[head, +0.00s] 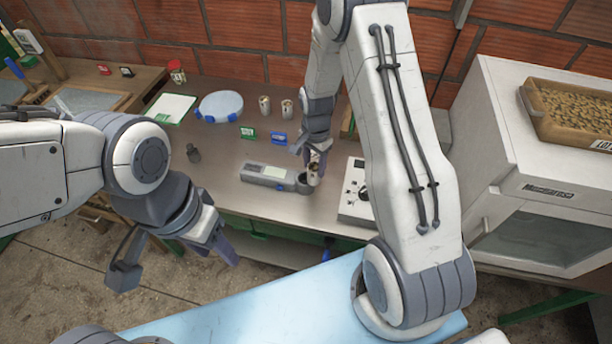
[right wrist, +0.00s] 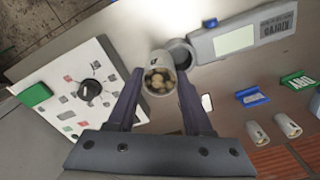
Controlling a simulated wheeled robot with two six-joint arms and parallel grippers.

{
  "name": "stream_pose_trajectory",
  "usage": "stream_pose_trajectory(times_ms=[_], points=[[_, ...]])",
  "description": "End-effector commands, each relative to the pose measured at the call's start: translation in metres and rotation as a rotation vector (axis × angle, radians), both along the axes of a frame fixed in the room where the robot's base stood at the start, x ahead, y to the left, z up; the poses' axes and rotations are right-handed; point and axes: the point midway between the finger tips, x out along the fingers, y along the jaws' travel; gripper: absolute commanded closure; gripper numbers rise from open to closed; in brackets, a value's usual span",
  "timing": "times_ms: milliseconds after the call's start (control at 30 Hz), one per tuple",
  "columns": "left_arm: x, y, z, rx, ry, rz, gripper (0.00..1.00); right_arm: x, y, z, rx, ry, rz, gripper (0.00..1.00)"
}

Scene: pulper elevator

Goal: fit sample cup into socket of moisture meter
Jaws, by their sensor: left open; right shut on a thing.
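The moisture meter (head: 268,174) is a grey oblong device with a pale display, lying on the bench; its round socket (head: 303,183) is at its right end. In the right wrist view the meter (right wrist: 235,38) is at the top, with the dark socket ring (right wrist: 181,52) at its near end. My right gripper (head: 314,160) is shut on the sample cup (head: 314,174), a pale cup with beans inside. In the right wrist view the cup (right wrist: 159,78) is tilted beside the socket, overlapping its edge; I cannot tell whether they touch. My left gripper (head: 180,262) is open and empty, in front of the bench.
Two more cups (head: 287,107) stand behind the meter, near green and blue tags (head: 278,138). A control box with a knob (head: 356,192) is right of the meter. A white cabinet (head: 540,170) stands far right. Bench space left of the meter is mostly clear.

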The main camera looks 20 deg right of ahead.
Motion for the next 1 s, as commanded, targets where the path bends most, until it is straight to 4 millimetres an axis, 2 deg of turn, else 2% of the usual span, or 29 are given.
stream_pose_trajectory(times_ms=[33,133,267,367,600,1000], points=[[0.0,0.0,-0.01,0.0,0.0,0.001,0.5,0.011,0.004,-0.012,0.0,-0.002,0.002,1.0],[0.0,0.0,-0.016,0.0,0.0,0.003,0.5,0.025,0.01,-0.019,0.0,-0.001,0.002,1.0],[0.0,0.0,-0.019,0.0,0.0,0.003,0.5,0.034,0.013,-0.023,0.0,-0.001,0.001,1.0],[0.0,0.0,-0.023,0.0,0.0,0.004,0.5,0.036,0.014,-0.028,0.0,0.001,0.0,1.0],[0.0,0.0,-0.05,0.0,0.0,0.004,0.5,0.035,0.013,-0.062,0.0,0.001,0.0,1.0],[0.0,0.0,-0.051,-0.001,-0.001,0.003,0.5,0.035,0.013,-0.066,0.0,0.0,0.001,1.0]])
